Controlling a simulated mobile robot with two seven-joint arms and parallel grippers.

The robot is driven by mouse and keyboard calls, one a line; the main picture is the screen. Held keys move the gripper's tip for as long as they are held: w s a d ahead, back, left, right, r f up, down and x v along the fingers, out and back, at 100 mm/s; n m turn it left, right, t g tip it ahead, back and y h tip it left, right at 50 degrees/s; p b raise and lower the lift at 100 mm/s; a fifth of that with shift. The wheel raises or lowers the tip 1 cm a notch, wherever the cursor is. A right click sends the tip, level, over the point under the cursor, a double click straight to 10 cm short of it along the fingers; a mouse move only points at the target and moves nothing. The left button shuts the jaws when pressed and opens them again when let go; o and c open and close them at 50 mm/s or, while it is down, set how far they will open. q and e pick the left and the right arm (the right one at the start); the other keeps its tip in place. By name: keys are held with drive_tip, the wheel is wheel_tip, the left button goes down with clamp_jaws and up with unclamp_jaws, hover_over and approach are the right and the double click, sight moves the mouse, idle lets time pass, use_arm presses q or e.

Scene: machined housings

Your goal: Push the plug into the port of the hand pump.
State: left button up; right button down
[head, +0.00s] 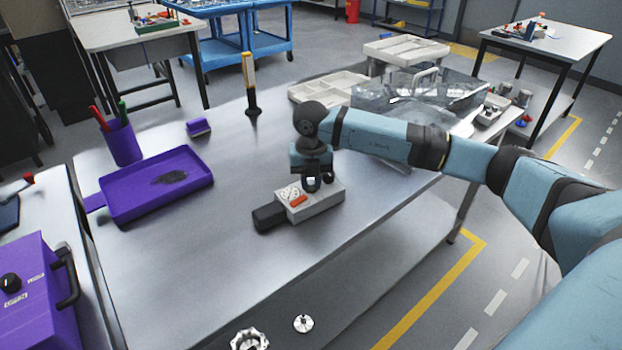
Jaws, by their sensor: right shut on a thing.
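The hand pump (327,197) looks to be the light grey block with a black end piece (268,217), lying on the metal bench near its middle. A red-orange part and a pale face with small marks show on its top. My right gripper (318,182) points down just over the top of this block. Its dark fingers are shut on a small pale piece, seemingly the plug (311,182), mostly hidden by the fingers. I cannot tell whether the plug touches the port, which is not clearly visible. My left gripper is not in view.
A purple tray (120,210), a purple pen cup (122,143) and a yellow-black upright tool (249,85) stand on the left side. Clear and grey bins (330,86) fill the back right.

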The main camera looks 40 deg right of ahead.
drive_tip(key=shift+f, duration=0.2)
drive_tip(key=c, duration=1.1)
unclamp_jaws()
drive_tip(key=shift+o, duration=0.9)
drive_tip(key=shift+r, duration=0.35)
wheel_tip(320, 180, up, 13)
drive_tip(key=shift+p, duration=0.3)
